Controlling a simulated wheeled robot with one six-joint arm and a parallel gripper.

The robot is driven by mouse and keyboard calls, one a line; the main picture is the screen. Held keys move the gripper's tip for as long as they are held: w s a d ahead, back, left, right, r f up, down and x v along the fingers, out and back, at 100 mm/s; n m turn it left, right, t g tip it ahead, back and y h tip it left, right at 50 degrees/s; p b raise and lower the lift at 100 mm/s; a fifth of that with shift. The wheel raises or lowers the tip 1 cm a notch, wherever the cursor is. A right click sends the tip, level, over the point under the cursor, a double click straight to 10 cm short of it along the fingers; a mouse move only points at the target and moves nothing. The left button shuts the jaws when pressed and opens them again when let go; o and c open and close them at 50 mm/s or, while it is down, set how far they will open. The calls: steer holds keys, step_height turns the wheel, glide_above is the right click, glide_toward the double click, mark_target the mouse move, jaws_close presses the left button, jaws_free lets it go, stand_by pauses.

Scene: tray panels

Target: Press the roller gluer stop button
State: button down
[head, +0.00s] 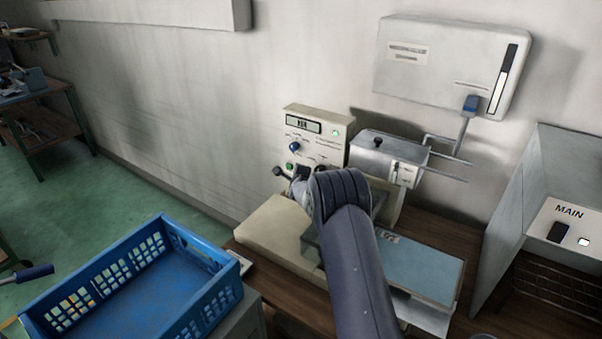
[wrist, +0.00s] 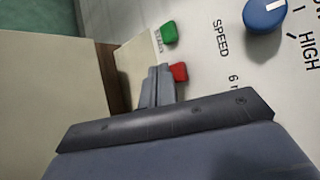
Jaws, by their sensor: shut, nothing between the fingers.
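The roller gluer's cream control panel (head: 318,113) faces me at the back of the bench, with a display on top. In the wrist view the panel (wrist: 205,75) carries a red button (wrist: 180,71) and a green button (wrist: 169,33). My gripper (wrist: 160,72) is shut and empty. Its fingertips appear right beside the red button, overlapping its left edge; I cannot tell whether they touch it. In the head view my gripper (head: 303,172) is at the panel's lower part, near the green button (head: 289,167). The red button is hidden there.
A blue knob (wrist: 264,15) marked SPEED sits on the panel; it also shows in the head view (head: 295,147). A grey box (head: 388,152) is right of the panel. A wall cabinet with a lever (head: 470,104), a MAIN switch box (head: 572,213) and a blue crate (head: 228,256) stand around.

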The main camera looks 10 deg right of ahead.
steer(key=shift+w+d, duration=0.6)
steer(key=shift+w, duration=0.05)
stand_by(0.9)
stand_by(0.4)
steer(key=shift+s+a+b, duration=0.45)
steer(key=shift+s+a, duration=0.15)
steer(key=shift+s, duration=0.05)
steer(key=s+a+b, duration=0.1)
steer(key=s+a, duration=0.2)
steer(key=shift+s+a+b, duration=0.25)
steer(key=shift+a+b, duration=0.05)
steer(key=shift+b, duration=0.05)
stand_by(0.6)
